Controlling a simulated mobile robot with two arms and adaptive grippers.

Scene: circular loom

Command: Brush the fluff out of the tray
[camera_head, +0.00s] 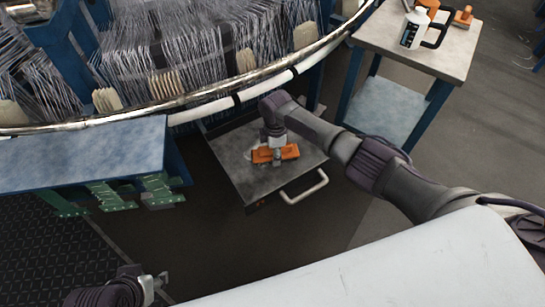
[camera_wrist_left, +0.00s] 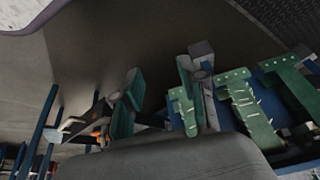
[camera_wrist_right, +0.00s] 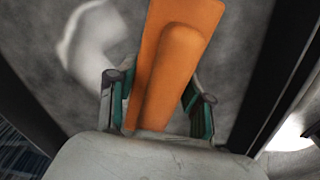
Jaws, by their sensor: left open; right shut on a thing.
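The tray (camera_head: 237,180) is a grey, flat drawer pulled out under the loom, with a pale handle (camera_head: 304,189) on its front. An orange brush (camera_head: 289,152) lies low over the tray. My right gripper (camera_head: 277,151) is shut on the brush from above; the right wrist view shows the orange brush (camera_wrist_right: 172,60) between its green-padded fingers. White fluff (camera_wrist_right: 92,40) lies on the tray beside the brush in that view. Whether the brush touches the tray is hidden. My left gripper (camera_head: 160,280) is open and empty, low at the left, away from the tray.
A side table (camera_head: 449,62) at the upper right holds a white bottle (camera_head: 413,30) and an orange-handled object (camera_head: 463,17). A blue-grey bench (camera_head: 80,155) stands left of the tray. The loom's curved rail (camera_head: 190,97) runs above the tray's back. The floor before the tray is clear.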

